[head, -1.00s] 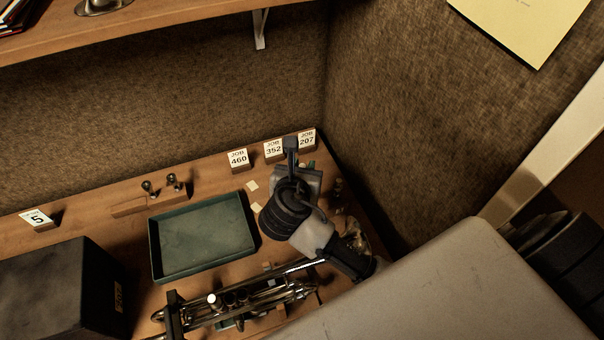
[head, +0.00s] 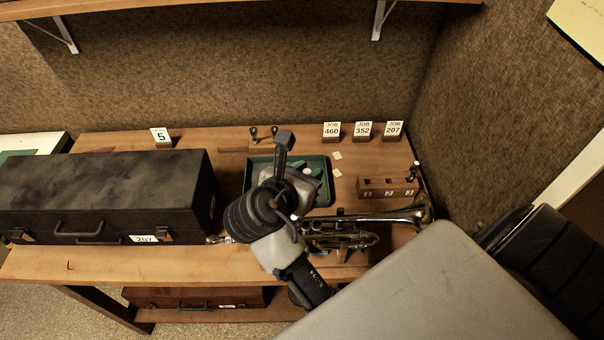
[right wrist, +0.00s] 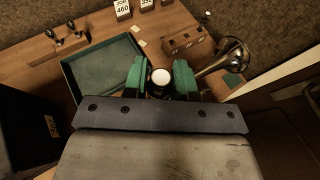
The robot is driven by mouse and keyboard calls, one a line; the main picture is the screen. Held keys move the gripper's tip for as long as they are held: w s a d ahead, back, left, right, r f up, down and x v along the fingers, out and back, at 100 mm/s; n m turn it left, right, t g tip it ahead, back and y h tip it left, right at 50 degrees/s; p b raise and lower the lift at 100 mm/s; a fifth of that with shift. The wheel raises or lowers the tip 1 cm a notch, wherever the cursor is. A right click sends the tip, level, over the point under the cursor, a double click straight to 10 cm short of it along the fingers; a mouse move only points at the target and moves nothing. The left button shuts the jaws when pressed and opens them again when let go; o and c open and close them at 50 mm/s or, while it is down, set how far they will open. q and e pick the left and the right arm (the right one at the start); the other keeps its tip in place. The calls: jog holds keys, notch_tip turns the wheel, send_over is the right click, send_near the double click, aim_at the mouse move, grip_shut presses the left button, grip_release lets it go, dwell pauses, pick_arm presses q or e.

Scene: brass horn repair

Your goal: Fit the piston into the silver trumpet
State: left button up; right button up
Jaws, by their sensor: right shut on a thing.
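The trumpet (head: 350,238) lies on the bench right of centre in the head view, its valve section partly behind my right arm. Its flared bell (right wrist: 236,55) shows at the right in the right wrist view. My right gripper (head: 311,171) is over the green tray in the head view, its fingers mostly hidden by its own body. In the right wrist view the green fingertips (right wrist: 160,80) are shut on the piston (right wrist: 160,77), of which only a round white top shows. My left gripper is not in view.
A green tray (head: 326,194) sits behind the trumpet. A numbered wooden block (head: 372,190) stands at the right with an upright part in it. A black case (head: 105,190) fills the left of the bench. Job cards (head: 363,130) stand along the back. Bare bench shows along the front left.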

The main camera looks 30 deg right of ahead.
jog(key=shift+w+d+f, duration=0.1)
jog(key=shift+w+d, duration=0.05)
jog(key=shift+d, duration=0.05)
jog(key=shift+a+f, duration=0.2)
jog(key=shift+f, duration=0.15)
notch_tip(320, 180, down, 3)
jog(key=shift+f+b, duration=0.2)
jog(key=shift+b, duration=0.2)
jog(key=shift+f, duration=0.75)
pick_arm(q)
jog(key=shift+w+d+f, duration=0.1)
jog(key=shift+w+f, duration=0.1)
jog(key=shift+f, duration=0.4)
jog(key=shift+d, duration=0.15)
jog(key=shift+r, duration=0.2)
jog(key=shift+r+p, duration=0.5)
